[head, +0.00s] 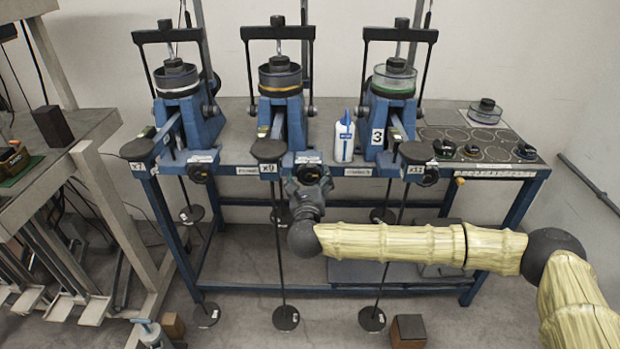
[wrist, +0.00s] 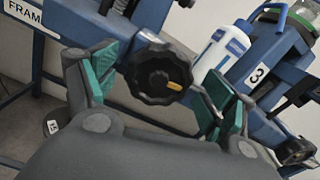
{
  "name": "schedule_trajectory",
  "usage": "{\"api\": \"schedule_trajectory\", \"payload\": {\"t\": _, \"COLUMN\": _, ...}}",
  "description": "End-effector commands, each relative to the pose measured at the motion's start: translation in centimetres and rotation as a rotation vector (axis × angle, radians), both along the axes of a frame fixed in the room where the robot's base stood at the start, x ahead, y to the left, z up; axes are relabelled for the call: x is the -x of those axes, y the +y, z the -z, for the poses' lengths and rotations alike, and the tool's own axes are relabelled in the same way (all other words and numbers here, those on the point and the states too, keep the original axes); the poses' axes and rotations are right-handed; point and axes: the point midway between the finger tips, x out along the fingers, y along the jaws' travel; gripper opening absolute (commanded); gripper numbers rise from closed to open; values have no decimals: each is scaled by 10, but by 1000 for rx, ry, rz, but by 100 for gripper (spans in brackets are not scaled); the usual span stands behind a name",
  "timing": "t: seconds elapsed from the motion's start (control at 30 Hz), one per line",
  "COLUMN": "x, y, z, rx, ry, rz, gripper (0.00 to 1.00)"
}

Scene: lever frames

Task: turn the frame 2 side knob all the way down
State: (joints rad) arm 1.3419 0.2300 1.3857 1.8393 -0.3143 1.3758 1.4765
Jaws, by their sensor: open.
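Frame 2 (head: 281,98) is the middle of three blue lever frames, with a yellow-ringed cup on top. Its side knob (head: 311,172) is at the bench's front edge, partly hidden by my gripper (head: 306,186). In the wrist view the knob (wrist: 158,75) is a black lobed knob with a yellow-orange mark on the right of its face. My gripper (wrist: 162,86) is open, with green pads left and right of the knob. The knob lies between and beyond the fingertips; I cannot tell whether a pad touches it.
A white-and-blue bottle (head: 344,138) stands right of frame 2, beside frame 3 (head: 387,105). Frame 1 (head: 181,105) is at the left. Hanging weights (head: 286,317) are below the bench. Another bench (head: 60,150) is at far left.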

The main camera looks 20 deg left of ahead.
Motion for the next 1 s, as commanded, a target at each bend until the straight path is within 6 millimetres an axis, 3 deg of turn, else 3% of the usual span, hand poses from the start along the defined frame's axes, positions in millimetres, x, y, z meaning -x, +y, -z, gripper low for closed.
{"api": "schedule_trajectory", "payload": {"t": 0.17, "x": 0, "y": 0, "z": 0, "rx": 0, "ry": 0, "rz": 0, "gripper": 84}}
{"api": "schedule_trajectory", "payload": {"t": 0.4, "x": 0, "y": 0, "z": 0, "rx": 0, "ry": 0, "rz": 1, "gripper": 40}}
{"api": "schedule_trajectory", "payload": {"t": 0.43, "x": 0, "y": 0, "z": 0, "rx": 0, "ry": 0, "rz": 1, "gripper": 38}}
{"api": "schedule_trajectory", "payload": {"t": 0.77, "x": -1, "y": -2, "z": -1, "rx": 31, "ry": -10, "rz": 4, "gripper": 38}}
{"api": "schedule_trajectory", "payload": {"t": 1.0, "x": -1, "y": -1, "z": -1, "rx": 157, "ry": -48, "rz": 3, "gripper": 38}}
